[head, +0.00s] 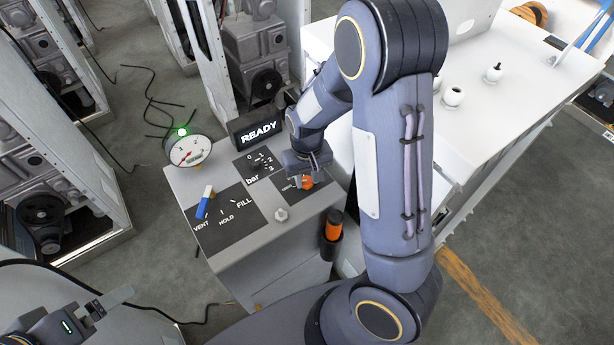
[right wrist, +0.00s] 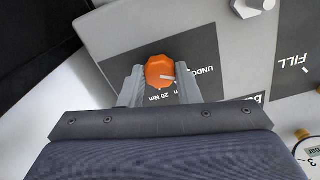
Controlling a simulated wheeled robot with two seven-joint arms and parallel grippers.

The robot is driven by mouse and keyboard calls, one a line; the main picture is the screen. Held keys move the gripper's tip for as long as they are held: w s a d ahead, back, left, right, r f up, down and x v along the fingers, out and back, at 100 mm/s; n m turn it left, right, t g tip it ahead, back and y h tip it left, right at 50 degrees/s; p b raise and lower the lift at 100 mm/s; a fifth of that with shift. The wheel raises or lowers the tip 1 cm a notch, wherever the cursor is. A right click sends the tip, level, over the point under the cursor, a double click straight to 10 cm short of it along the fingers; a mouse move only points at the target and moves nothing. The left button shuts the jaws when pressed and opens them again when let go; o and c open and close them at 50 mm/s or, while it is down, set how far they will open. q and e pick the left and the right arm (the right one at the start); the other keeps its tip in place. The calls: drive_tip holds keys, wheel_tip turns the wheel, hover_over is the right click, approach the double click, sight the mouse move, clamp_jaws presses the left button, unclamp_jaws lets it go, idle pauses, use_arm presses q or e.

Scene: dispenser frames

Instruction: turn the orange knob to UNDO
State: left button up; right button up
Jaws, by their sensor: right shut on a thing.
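The orange knob (head: 307,183) sits on a dark label plate on the grey console's top, toward its right side. In the right wrist view the knob (right wrist: 160,70) is between the two fingers of my right gripper (right wrist: 161,84), which is shut on it. The knob's white mark points right in that view, below the word UNDO (right wrist: 196,75). A "20 Nm" label is below the knob, and another label between them is partly hidden. My left gripper (head: 104,304) is at the lower left, away from the console; its finger gap is unclear.
The console (head: 248,252) also carries a blue-and-white lever (head: 205,202) by VENT, HOLD and FILL, a bar dial, a READY display (head: 258,133) and a round gauge (head: 188,151) with a green light. An orange-and-black tool (head: 333,226) stands at its right side.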

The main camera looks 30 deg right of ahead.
sight(307, 181)
drive_tip(key=shift+w+r, duration=0.1)
drive_tip(key=o, duration=1)
wheel_tip(307, 181, up, 8)
drive_tip(key=shift+f, duration=0.15)
